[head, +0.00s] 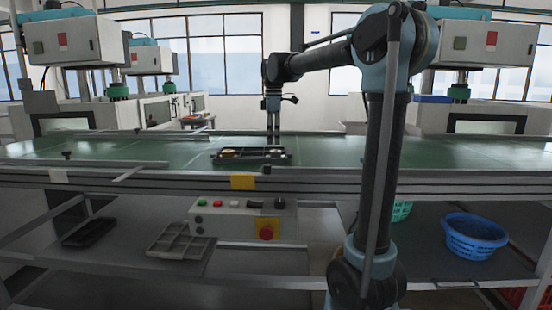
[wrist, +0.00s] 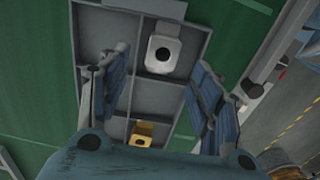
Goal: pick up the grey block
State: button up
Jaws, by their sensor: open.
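The grey block (wrist: 163,42) is pale with a round black hole in its top. It sits in a compartment of the dark grey tray (wrist: 105,17) in the wrist view. My gripper (wrist: 156,62) is open above the tray. Its fingers are spread to either side, and the block shows between and slightly beyond the tips. Nothing is held.
A brass-yellow block (wrist: 142,132) sits in a nearer compartment of the same tray. The green belt (head: 365,152) is mostly clear around it. A metal rail (wrist: 278,62) runs along the right in the wrist view. A control box (head: 238,218) and blue basket (head: 475,237) are below.

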aim_at(274, 151)
jog(key=shift+d+f, duration=0.15)
jog(key=shift+f, duration=2.2)
jog(key=shift+c, duration=0.5)
jog(key=shift+s, duration=0.1)
jog(key=c, duration=1.1)
